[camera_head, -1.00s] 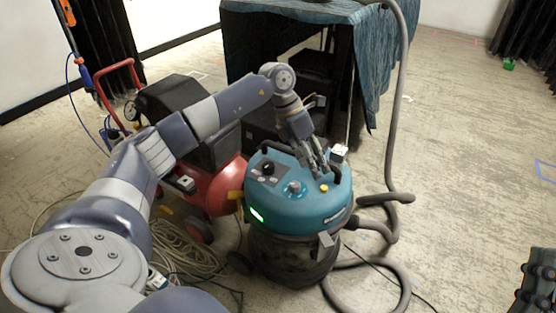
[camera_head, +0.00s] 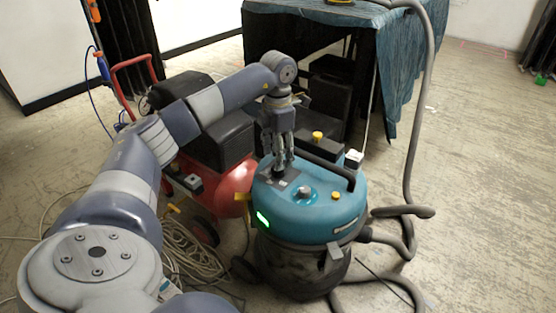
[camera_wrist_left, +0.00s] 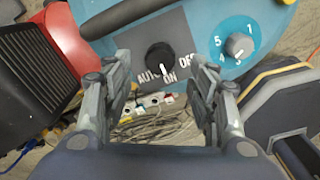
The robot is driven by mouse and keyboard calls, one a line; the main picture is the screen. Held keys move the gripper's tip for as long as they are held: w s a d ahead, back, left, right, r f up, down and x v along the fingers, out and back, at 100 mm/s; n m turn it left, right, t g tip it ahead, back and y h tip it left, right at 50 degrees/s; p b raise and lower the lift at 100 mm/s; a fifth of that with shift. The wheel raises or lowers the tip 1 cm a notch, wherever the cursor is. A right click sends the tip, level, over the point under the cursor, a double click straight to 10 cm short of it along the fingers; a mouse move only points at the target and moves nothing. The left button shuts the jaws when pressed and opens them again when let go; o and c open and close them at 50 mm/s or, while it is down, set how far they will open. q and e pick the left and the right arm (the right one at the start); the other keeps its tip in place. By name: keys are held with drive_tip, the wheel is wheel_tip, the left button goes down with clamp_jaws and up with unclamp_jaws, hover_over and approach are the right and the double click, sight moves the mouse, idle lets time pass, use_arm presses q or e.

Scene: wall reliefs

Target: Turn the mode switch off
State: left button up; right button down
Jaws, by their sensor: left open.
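The mode switch is a round black knob (camera_wrist_left: 159,58) on a dark grey panel with the labels AUT, ON and OFF, seen in the left wrist view. Its white mark points toward ON. The panel is on the blue top of a vacuum cleaner (camera_head: 325,216). My right gripper is not in view.
A grey dial (camera_head: 304,192) with numbers sits beside the panel. A green light (camera_head: 263,219) glows on the vacuum's front. A black handle (camera_head: 330,168) arches behind. A red compressor (camera_head: 232,184) stands left, a cloth-draped table (camera_head: 400,60) behind, and a hose (camera_head: 412,150) right.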

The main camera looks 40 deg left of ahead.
use_arm(q)
drive_tip(key=shift+f+b, duration=0.55)
drive_tip(key=shift+f, duration=1.7)
drive_tip(key=shift+c, duration=0.6)
drive_tip(key=c, duration=1)
